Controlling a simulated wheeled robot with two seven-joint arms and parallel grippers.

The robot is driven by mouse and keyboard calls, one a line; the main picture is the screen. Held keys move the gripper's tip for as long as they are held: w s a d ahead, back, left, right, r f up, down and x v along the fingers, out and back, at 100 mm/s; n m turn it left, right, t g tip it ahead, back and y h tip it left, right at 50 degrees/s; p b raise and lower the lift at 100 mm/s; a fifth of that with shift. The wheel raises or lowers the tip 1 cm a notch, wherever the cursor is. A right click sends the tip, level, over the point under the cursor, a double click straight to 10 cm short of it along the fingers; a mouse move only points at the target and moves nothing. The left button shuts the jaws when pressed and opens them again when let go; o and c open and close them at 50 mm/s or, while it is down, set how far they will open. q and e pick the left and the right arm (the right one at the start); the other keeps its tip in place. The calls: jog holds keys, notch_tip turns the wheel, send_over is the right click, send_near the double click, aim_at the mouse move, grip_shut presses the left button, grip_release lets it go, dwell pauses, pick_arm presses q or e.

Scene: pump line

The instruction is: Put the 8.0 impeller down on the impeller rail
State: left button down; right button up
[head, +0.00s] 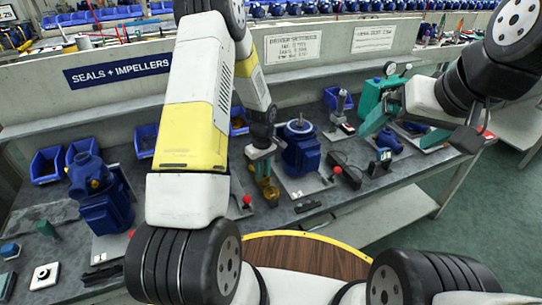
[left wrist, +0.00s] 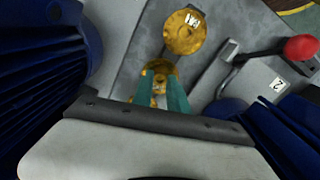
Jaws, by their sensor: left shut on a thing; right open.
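My left gripper (head: 262,166) is low over the bench, its teal fingers shut on a gold impeller. In the left wrist view the held impeller (left wrist: 158,70) shows between and beyond the fingertips (left wrist: 160,92); its marking is too small to read. A second gold impeller (left wrist: 186,32) with a white label lies just beyond it, on or over a grey strip (left wrist: 132,75) that looks like the rail. I cannot tell whether the held one touches the strip. My right gripper (head: 378,110) is open at the right, by a gauge.
A blue motor (head: 300,148) stands close right of the left gripper. A red-knobbed lever (left wrist: 300,47) is near the strip. A blue pump (head: 98,195) stands at the left. A pressure gauge (head: 390,68) and blue bins (head: 47,165) are at the back.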

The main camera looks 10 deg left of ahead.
pick_arm(q)
jog(key=c, duration=1.2)
grip_release()
jog(key=shift+c, duration=0.2)
notch_tip(320, 180, up, 9)
